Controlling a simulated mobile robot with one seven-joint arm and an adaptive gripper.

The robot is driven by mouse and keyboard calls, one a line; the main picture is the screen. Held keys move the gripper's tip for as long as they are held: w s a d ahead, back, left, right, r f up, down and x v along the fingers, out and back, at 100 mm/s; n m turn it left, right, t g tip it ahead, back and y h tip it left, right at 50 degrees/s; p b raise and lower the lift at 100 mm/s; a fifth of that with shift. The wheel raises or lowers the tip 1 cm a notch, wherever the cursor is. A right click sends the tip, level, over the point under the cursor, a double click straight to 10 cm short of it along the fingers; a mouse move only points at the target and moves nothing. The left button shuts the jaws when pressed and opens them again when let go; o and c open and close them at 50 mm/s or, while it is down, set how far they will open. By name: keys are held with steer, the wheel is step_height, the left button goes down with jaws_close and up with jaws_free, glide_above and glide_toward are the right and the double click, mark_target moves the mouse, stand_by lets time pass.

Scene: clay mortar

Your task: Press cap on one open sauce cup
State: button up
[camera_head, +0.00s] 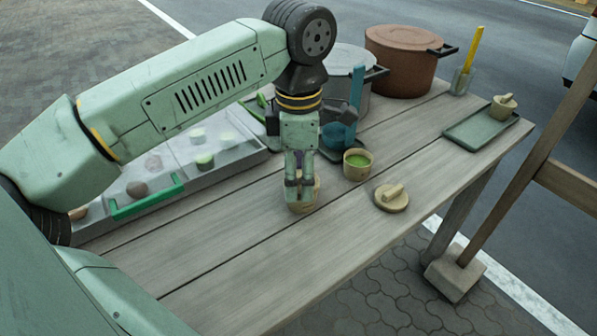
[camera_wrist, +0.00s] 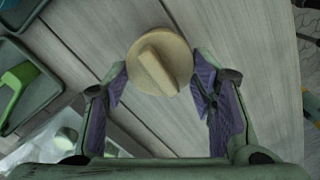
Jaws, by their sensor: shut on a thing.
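My gripper (camera_head: 301,180) points down over the table, its fingers shut around a tan round piece. In the wrist view a round tan cap (camera_wrist: 160,62) with a bar handle lies between the fingertips. In the head view a tan cup (camera_head: 303,204) is directly below the fingers; they partly hide it, and I cannot tell how the cap sits on it. An open cup of green sauce (camera_head: 357,165) stands just right of my gripper. Another tan cap (camera_head: 391,199) with a handle lies flat on the table to the right.
A long tray (camera_head: 225,158) with a green handle holds several small items at left. A grey pot (camera_head: 347,62) and a brown pot (camera_head: 402,62) stand at the back. A grey-green tray (camera_head: 470,134) holds a mortar-like piece (camera_head: 503,106) at right. The table's front is bare.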

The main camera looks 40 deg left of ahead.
steer(key=shift+f+b, duration=0.45)
steer(key=shift+b, duration=0.05)
stand_by(1.1)
steer(key=o, duration=0.8)
steer(key=shift+o, duration=0.2)
steer(key=o, duration=0.4)
steer(key=shift+o, duration=0.2)
steer(key=shift+r, duration=0.1)
steer(key=shift+r+p, duration=2.1)
steer(key=shift+r, duration=0.85)
